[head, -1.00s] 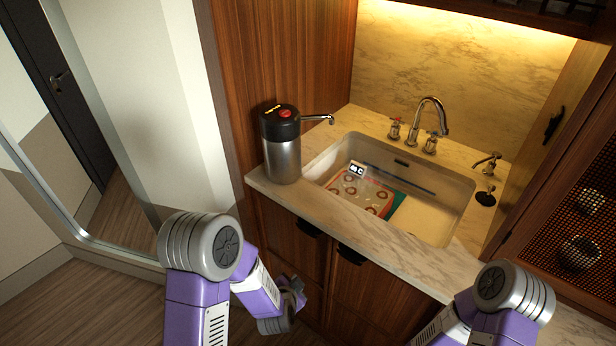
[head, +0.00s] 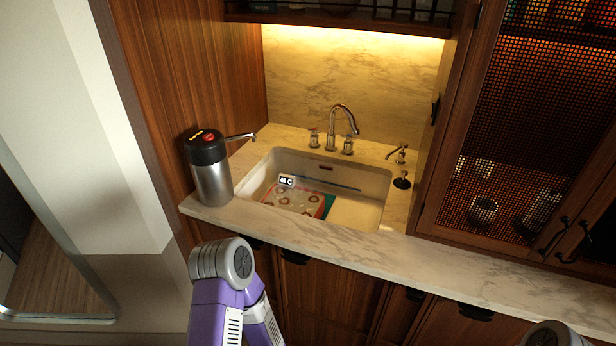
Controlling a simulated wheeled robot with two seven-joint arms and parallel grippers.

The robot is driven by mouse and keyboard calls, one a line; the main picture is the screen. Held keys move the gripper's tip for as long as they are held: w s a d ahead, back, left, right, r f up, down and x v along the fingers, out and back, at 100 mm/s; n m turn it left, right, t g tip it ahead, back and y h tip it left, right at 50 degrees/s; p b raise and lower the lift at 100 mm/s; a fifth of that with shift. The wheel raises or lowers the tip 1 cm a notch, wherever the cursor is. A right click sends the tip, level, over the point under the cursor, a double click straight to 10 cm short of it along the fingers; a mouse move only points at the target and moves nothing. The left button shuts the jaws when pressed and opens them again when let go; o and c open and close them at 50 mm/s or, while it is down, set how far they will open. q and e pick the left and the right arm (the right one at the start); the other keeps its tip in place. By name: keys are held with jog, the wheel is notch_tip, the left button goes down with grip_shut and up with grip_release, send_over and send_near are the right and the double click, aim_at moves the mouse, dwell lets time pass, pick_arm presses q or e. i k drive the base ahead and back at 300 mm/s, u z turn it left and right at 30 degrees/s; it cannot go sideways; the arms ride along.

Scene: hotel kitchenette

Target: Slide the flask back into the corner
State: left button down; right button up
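The flask (head: 212,178) is a steel cylinder with a black top, a red button and a thin metal spout pointing right. It stands upright on the marble counter's front left end, left of the sink, close to the wooden side panel. The back left corner of the counter, behind it, is bare. My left arm shows at the lower middle, below the counter edge, but its gripper is hidden or out of frame. Only a bit of my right arm shows at the bottom right edge; its gripper is out of view.
The white sink (head: 360,208) holds a patterned board (head: 296,201) and a small label. A tap (head: 342,127) with two handles stands behind it. A soap dispenser (head: 400,153) is at right. The marble counter (head: 450,262) is clear to the right, beside a mesh-front cabinet (head: 520,130).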

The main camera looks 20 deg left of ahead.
aim_at(209, 166)
jog(key=z, duration=1.15)
jog(key=k, duration=1)
jog(key=u, duration=1)
jog(key=i, duration=0.5)
jog(key=z, duration=0.05)
